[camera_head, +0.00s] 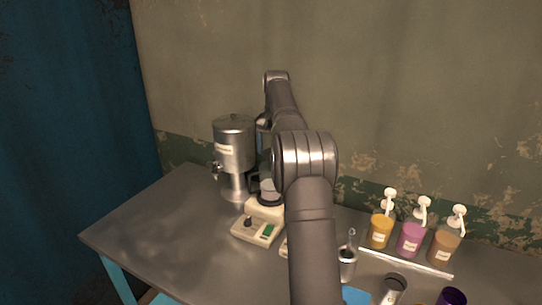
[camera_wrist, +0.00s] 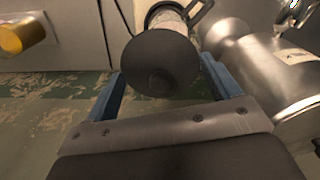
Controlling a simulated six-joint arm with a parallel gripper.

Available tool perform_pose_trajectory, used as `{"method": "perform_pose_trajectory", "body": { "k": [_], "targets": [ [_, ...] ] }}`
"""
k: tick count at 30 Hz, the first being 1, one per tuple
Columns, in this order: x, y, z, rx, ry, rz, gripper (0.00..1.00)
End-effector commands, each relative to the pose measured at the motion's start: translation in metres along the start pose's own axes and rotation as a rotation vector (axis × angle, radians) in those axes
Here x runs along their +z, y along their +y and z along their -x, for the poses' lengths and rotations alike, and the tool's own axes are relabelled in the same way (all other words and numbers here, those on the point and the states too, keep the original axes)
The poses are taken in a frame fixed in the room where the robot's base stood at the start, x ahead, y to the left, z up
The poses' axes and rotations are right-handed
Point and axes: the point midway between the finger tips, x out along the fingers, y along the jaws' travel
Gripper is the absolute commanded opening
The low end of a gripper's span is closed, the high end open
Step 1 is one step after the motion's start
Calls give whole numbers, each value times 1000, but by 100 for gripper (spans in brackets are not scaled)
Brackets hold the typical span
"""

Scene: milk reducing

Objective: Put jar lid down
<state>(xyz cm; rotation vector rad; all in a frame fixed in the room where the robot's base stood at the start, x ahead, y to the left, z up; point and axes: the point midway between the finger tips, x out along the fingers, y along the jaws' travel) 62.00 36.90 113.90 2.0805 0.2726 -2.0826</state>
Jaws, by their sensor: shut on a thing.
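The jar lid (camera_wrist: 158,62) is a dark grey disc with a small raised centre. In the wrist view it lies between the two blue fingers of my gripper (camera_wrist: 162,78), which is shut on it. A clear jar (camera_wrist: 168,17) with a dark handle shows just beyond the lid; I cannot tell whether the lid touches it. In the head view the jar (camera_head: 269,190) stands on a cream appliance with a knob and green display (camera_head: 257,228). My arm hides the gripper's fingers and most of the lid there.
A steel dispenser (camera_head: 234,155) with a tap stands close on the left; it also shows at right in the wrist view (camera_wrist: 275,70). Several pump bottles (camera_head: 411,240) stand at right. A metal cup (camera_head: 347,264) is near the front. The table's left part (camera_head: 160,235) is clear.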

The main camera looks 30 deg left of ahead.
Motion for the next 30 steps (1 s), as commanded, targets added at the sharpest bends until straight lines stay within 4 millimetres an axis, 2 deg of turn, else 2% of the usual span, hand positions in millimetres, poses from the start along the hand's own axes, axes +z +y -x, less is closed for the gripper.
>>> {"method": "perform_pose_trajectory", "body": {
  "k": [3,9,15,19,22,25,29,30],
  "targets": [
    [7,29,19,-1,3,-5,60],
    [17,68,42,-1,3,-4,60],
    [23,91,56,0,1,-2,60],
    [24,97,60,0,1,-1,60],
    [25,94,59,0,1,3,60],
    [25,78,51,0,-1,14,60],
    [29,32,29,1,-3,44,60],
    [31,14,21,1,-3,55,60]
  ]
}}
